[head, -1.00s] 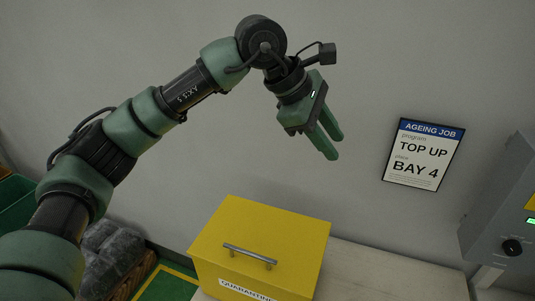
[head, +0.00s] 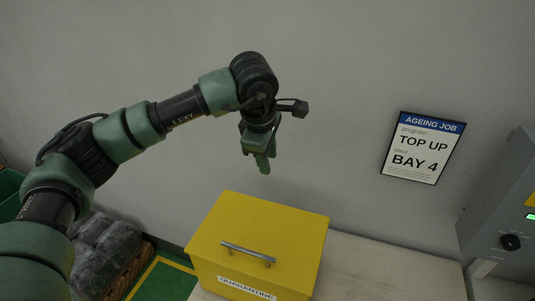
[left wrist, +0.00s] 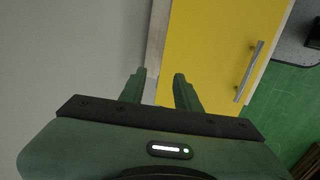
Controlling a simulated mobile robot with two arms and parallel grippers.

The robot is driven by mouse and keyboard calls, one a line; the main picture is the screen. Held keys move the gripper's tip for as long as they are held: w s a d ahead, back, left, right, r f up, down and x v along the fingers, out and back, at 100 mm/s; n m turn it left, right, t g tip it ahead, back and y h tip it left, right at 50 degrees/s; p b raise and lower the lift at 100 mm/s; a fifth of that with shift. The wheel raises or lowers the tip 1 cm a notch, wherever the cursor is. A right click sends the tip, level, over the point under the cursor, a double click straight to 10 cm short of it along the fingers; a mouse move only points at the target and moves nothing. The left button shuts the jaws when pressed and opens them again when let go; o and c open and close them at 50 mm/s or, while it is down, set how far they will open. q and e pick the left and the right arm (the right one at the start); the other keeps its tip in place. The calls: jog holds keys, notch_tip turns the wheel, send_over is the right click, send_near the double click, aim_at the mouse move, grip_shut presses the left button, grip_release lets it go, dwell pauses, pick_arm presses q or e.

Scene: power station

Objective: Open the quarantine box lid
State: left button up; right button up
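The yellow quarantine box (head: 225,227) stands on the pale bench in the head view. Its lid is shut, with a metal bar handle (head: 248,254) on top near the front edge. A white label (head: 247,287) is on its front. My left gripper (head: 263,165) points down above and behind the box, apart from it. In the left wrist view the gripper (left wrist: 159,85) has its two fingers apart with nothing between them. The yellow lid (left wrist: 205,45) and its handle (left wrist: 249,72) show beyond the fingers, to the right. My right gripper is not in view.
The bench (head: 385,272) is clear right of the box. A grey cabinet (head: 500,210) with a knob stands at the right. A sign (head: 422,148) hangs on the wall behind. Grey wrapped goods (head: 105,245) and a green bin (head: 12,192) are at the left.

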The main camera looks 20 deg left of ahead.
pick_arm(q)
grip_shut()
dwell(0.7)
jog(key=c, duration=0.6)
grip_release()
jog(key=shift+c, duration=0.2)
jog(key=o, duration=0.6)
jog(key=shift+o, duration=0.2)
jog(key=b+v, duration=0.2)
jog(key=v, duration=0.6)
jog(key=shift+b, duration=0.35)
